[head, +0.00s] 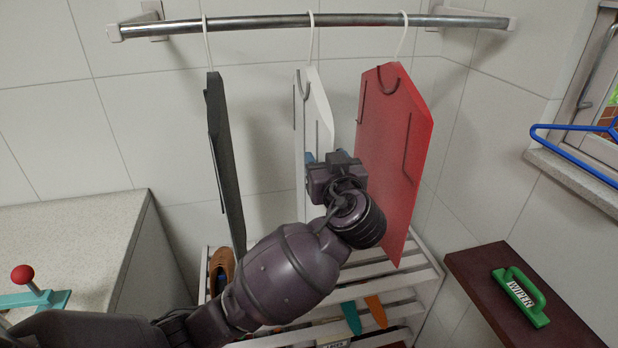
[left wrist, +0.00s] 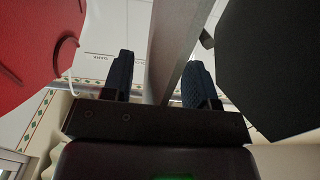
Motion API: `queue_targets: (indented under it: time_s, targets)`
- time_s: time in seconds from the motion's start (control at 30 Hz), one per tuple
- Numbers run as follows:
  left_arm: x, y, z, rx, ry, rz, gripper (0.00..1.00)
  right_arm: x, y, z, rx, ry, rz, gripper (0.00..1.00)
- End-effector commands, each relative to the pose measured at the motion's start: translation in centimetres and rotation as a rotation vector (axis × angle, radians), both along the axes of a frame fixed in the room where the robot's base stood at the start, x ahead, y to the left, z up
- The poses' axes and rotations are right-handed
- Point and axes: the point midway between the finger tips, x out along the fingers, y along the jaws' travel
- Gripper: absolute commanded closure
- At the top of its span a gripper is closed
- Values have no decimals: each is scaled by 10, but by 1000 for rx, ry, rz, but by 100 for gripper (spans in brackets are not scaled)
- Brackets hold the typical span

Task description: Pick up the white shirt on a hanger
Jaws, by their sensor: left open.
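The white shirt (head: 316,120) hangs by its hook from a metal rail (head: 320,21), between a dark shirt (head: 222,150) and a red shirt (head: 400,150). My left gripper (head: 318,162) is in front of the white shirt's lower part and hides some of it. In the left wrist view, the open left gripper (left wrist: 161,66) has one dark finger on each side of the white shirt's thin edge (left wrist: 177,45). The red shirt (left wrist: 30,50) is to the left and the dark shirt (left wrist: 275,65) to the right. My right gripper is not in view.
A slatted white rack (head: 425,262) with shoes stands below the shirts. A stone counter (head: 80,225) is at the left. A dark red shelf (head: 480,275) with a green wiper (head: 520,297) is at the right. A blue hanger (head: 572,128) is near the window.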

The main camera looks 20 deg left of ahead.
Motion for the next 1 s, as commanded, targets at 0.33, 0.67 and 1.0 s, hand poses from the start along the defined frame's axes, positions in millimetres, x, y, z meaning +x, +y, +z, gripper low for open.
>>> queue_targets:
  time_s: [0.33,0.67,1.0]
  targets:
    - [2,1,0,0,0,0,56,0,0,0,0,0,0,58]
    - [2,1,0,0,0,-1,100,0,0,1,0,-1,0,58]
    - [2,1,1,0,-1,-1,100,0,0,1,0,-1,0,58]
